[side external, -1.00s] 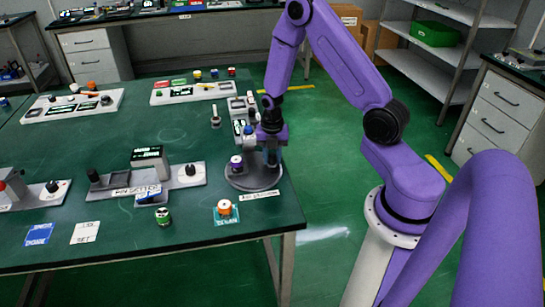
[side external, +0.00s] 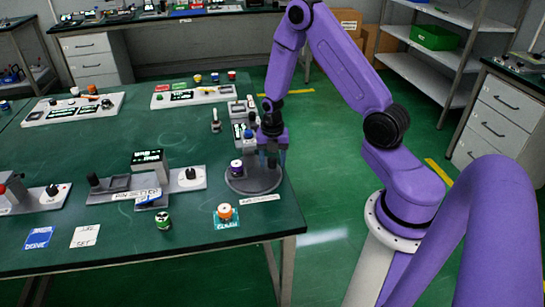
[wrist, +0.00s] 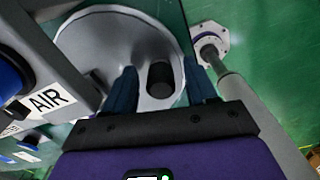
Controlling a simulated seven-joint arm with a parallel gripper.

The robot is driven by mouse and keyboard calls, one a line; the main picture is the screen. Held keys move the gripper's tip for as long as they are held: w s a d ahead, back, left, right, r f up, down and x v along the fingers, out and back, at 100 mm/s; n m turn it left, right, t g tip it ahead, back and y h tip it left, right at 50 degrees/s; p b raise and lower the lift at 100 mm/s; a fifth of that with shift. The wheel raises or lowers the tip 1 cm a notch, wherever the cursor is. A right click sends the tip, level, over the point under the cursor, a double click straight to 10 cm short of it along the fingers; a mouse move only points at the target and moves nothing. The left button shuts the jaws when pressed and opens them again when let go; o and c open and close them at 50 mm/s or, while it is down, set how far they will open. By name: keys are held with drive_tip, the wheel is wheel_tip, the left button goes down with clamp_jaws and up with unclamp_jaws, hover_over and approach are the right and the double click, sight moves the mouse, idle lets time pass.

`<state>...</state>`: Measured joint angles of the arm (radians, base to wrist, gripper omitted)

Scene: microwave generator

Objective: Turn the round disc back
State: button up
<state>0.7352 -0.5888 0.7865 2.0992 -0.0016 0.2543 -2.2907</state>
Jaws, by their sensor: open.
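The round disc (side external: 262,186) is a flat grey turntable near the right edge of the green table. It also fills the upper middle of the wrist view (wrist: 105,40). A dark upright peg (wrist: 160,78) stands on it towards one side. My gripper (wrist: 160,88) is open, with one blue finger on each side of the peg and a visible gap to each. In the side view my gripper (side external: 272,158) points down over the disc's far right part. A purple and white cylinder (side external: 236,168) stands at the disc's left part.
A grey box with an "AIR" label (wrist: 45,100) lies left of the gripper in the wrist view. Small panels (side external: 241,115) stand behind the disc.

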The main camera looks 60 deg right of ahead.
drive_tip(key=shift+r, duration=0.1)
wheel_tip(320, 180, up, 17)
idle(0.6)
drive_tip(key=shift+r, duration=0.1)
drive_tip(key=s+a+r+m, duration=0.2)
drive_tip(key=s+a+m, duration=0.2)
drive_tip(key=s+a, duration=0.45)
drive_tip(key=s+a+r+m, duration=0.2)
drive_tip(key=s+a+m, duration=0.2)
drive_tip(key=s+a, duration=0.4)
drive_tip(key=s+a+m, duration=0.2)
drive_tip(key=s+m, duration=0.2)
drive_tip(key=s, duration=0.4)
drive_tip(key=shift+s+a, duration=0.2)
drive_tip(key=shift+s, duration=0.15)
drive_tip(key=shift+r, duration=0.1)
idle(0.3)
